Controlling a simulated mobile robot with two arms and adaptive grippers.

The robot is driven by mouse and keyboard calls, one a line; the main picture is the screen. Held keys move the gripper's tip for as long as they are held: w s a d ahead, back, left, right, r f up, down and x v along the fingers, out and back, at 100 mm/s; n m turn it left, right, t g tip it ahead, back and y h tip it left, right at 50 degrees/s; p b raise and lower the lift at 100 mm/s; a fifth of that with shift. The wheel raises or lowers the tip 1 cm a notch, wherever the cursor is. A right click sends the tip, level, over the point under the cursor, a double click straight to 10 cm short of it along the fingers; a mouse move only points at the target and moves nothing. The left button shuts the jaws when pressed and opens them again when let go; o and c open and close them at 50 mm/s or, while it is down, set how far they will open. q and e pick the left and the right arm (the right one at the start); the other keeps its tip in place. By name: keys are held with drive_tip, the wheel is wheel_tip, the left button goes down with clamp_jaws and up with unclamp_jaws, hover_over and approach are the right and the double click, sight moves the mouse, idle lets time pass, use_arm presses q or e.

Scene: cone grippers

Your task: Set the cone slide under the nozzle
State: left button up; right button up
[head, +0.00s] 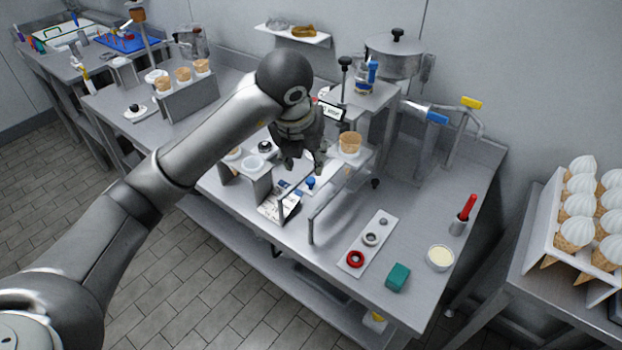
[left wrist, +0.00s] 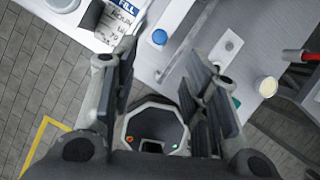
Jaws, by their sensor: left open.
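A white slide plate (head: 327,176) with a blue knob (head: 310,183) lies on the steel table. A waffle cone (head: 349,143) stands upright above its far end, in a grey holder. A raised dispenser stand (head: 378,97) with a blue-handled part is behind the cone; I cannot make out the nozzle clearly. My left gripper (head: 304,166) is open and empty, just above and left of the blue knob, apart from it. In the left wrist view the blue knob (left wrist: 159,37) shows beyond the spread fingers (left wrist: 160,88). My right gripper is not in view.
A printed card (head: 281,205) and a bent grey rail (head: 325,208) are near the gripper. A white plate with rings (head: 370,240), a green block (head: 398,277) and a cream bowl (head: 440,258) stand at front right. A rack of topped cones (head: 578,215) is far right.

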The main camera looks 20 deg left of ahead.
sight(311, 180)
use_arm(q)
drive_tip(key=p+x, duration=0.2)
drive_tip(key=x, duration=0.6)
drive_tip(key=shift+w+f, duration=0.1)
drive_tip(key=shift+f, duration=0.2)
drive_tip(key=shift+w+f, duration=0.3)
drive_tip(key=shift+f, duration=0.35)
drive_tip(key=shift+c, duration=0.7)
clamp_jaws()
